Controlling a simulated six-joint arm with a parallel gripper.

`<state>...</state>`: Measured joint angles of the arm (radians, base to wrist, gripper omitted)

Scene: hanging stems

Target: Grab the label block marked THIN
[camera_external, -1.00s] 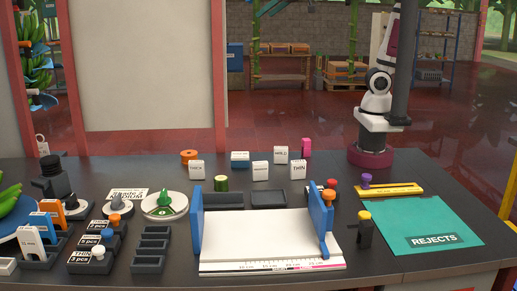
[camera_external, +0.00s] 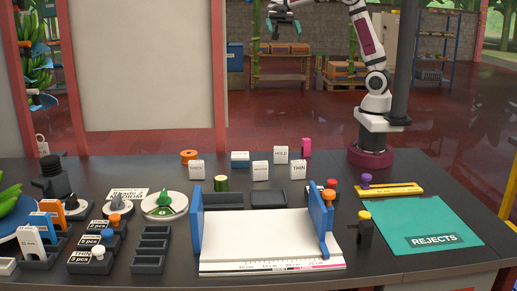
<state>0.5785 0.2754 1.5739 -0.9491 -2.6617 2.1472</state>
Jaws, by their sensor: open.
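The label block marked THIN (camera_external: 298,170) is a small white block standing upright on the dark table, at the right front of a loose group of blocks. Its black lettering faces the camera. My gripper (camera_external: 284,33) is at the top of the view, high above and well apart from the block. Its jaws are open and nothing shows between them.
Near it stand a white HOLD block (camera_external: 281,155), another white block (camera_external: 260,171), a blue-and-white block (camera_external: 239,160) and a pink item (camera_external: 306,145). A white board with blue side walls (camera_external: 327,226) lies in front. A teal REJECTS mat (camera_external: 425,222) is at right.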

